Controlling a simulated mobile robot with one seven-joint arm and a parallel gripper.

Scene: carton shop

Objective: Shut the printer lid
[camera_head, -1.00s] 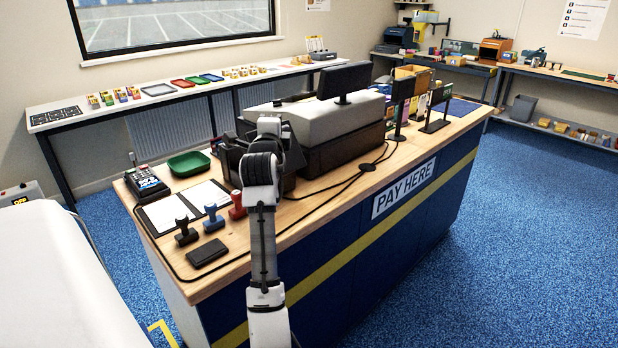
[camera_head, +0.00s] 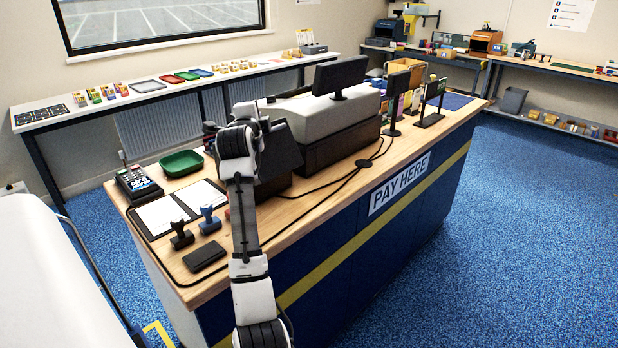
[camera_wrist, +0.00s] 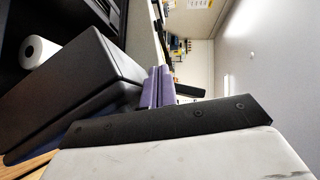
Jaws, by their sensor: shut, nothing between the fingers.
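The receipt printer is a black box on the counter, partly hidden behind my arm in the head view. Its black lid (camera_head: 281,152) stands raised and tilted. In the wrist view the lid (camera_wrist: 85,88) is a large dark slab at the left, with a white paper roll (camera_wrist: 38,51) showing in the printer beyond it. My gripper (camera_wrist: 158,86) has purple fingers, shut and empty, close beside the lid's end. I cannot tell whether they touch it. In the head view my wrist hides the fingers.
The till (camera_head: 325,118) and a monitor (camera_head: 340,76) stand just right of the printer. A green tray (camera_head: 181,162), a card terminal (camera_head: 137,183), a clipboard (camera_head: 165,214) and stamps (camera_head: 209,220) lie to the left. Black cables (camera_head: 330,188) cross the counter (camera_head: 290,208).

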